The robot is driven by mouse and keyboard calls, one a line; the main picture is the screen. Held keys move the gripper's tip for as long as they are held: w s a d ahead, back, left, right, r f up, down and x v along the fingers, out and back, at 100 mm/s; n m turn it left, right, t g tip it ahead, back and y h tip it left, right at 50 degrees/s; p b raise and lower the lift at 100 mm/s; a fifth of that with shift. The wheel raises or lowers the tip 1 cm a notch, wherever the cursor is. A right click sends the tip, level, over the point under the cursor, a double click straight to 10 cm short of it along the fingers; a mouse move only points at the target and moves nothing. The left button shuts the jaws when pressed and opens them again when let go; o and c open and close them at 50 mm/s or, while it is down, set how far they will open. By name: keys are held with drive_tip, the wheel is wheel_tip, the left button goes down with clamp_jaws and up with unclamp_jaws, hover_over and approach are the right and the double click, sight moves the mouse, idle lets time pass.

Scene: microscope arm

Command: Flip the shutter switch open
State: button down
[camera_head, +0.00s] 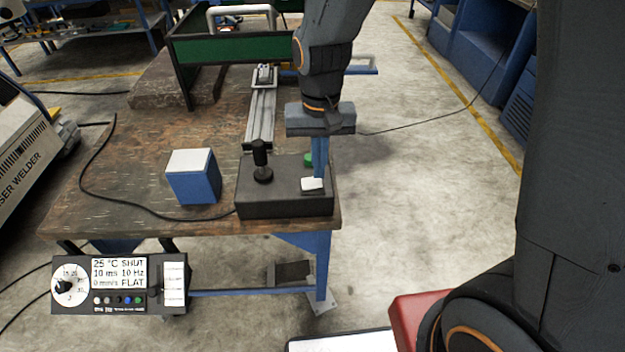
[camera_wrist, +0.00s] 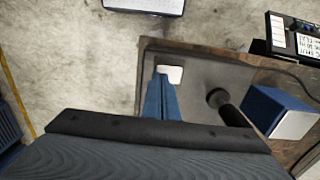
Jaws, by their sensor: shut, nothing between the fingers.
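The shutter switch appears to be the small white rocker (camera_head: 312,184) on top of a dark control box (camera_head: 285,204) at the table's near right corner. It also shows in the wrist view (camera_wrist: 172,73). My gripper (camera_head: 319,174) points down with its blue fingers shut and empty. Its fingertips (camera_wrist: 161,78) are right at the switch, overlapping its edge in both views. I cannot tell whether they touch it. The display panel (camera_head: 120,284) below the table's front edge reads "SHUT".
A black joystick (camera_head: 262,165) stands on the box left of my fingers, and a green button (camera_head: 308,160) sits behind them. A blue block with a white top (camera_head: 192,177) is further left. A metal rail (camera_head: 260,122) runs behind the box. Cables cross the wooden table (camera_head: 110,195).

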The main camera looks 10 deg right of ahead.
drive_tip(key=shift+f+b, duration=0.4)
drive_tip(key=shift+f, duration=0.45)
idle(0.7)
wheel_tip(320, 180, up, 7)
drive_tip(key=p, duration=0.6)
idle(0.4)
drive_tip(key=shift+d, duration=0.3)
drive_tip(key=s+d+b, duration=0.1)
drive_tip(key=s+d, duration=0.2)
drive_tip(key=d, duration=0.3)
drive_tip(key=s+d+t+b, duration=0.1)
drive_tip(key=s+d+b, duration=0.1)
drive_tip(key=s+d, duration=0.2)
drive_tip(key=shift+s+d, duration=0.25)
drive_tip(key=shift+d, duration=0.95)
